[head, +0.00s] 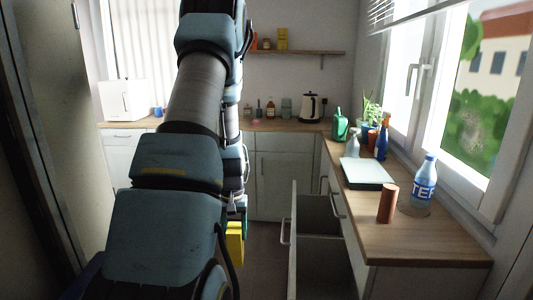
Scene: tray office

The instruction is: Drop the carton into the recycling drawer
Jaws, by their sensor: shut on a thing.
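A yellow carton (235,245) hangs at the lower end of my arm, left of the open drawer. My gripper (237,222) is shut on it, though my arm hides much of the gripper and the carton's left side. The recycling drawer (318,262) stands pulled out from under the right counter, with its inside open to view from above. The carton is apart from the drawer, and open floor shows between them. The drawer's floor and contents are too dark to make out.
The right counter (425,238) holds a brown cylinder (388,203), a water bottle (424,180), a pale tray (367,173), spray bottles and a green watering can (340,126). The back counter holds a kettle (312,107). A tall cabinet (55,120) stands at left.

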